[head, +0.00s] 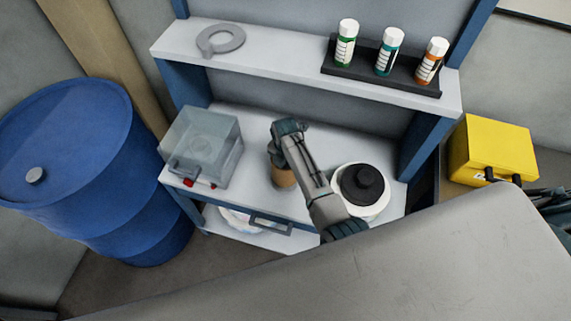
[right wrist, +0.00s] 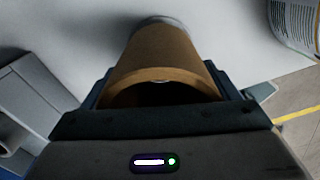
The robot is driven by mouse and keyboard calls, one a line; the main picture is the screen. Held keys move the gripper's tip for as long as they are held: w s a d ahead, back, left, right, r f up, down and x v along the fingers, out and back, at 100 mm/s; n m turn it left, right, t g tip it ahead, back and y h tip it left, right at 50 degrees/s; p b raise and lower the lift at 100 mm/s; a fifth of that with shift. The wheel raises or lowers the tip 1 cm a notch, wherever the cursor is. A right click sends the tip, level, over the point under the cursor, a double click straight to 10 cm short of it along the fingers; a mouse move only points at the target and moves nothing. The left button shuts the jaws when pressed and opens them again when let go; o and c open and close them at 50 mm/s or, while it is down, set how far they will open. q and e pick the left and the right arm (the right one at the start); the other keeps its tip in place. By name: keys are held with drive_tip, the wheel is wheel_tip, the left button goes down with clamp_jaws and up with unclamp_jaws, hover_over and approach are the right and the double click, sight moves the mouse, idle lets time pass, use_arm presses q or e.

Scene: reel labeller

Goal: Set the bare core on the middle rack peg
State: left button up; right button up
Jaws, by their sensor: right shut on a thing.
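The bare core is a brown cardboard tube (head: 283,176) over the white bench top, partly hidden behind my right arm in the head view. In the right wrist view the core (right wrist: 165,52) lies between the fingers of my right gripper (right wrist: 165,95), which is shut on it. Its open near end faces the camera. A grey rim shows at its far end; I cannot tell whether that end touches anything. In the head view my arm hides much of the gripper. No rack peg can be clearly made out.
Right of the core stands a white round object with a black top (head: 362,184). Left is a clear box (head: 203,146). A blue drum (head: 90,170) and yellow case (head: 492,150) flank the bench.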

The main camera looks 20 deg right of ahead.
drive_tip(key=shift+f+b, duration=0.5)
drive_tip(key=shift+f, duration=0.55)
drive_tip(key=o, duration=0.9)
wheel_tip(320, 180, up, 11)
drive_tip(key=shift+f+b, duration=0.1)
drive_tip(key=shift+b, duration=0.95)
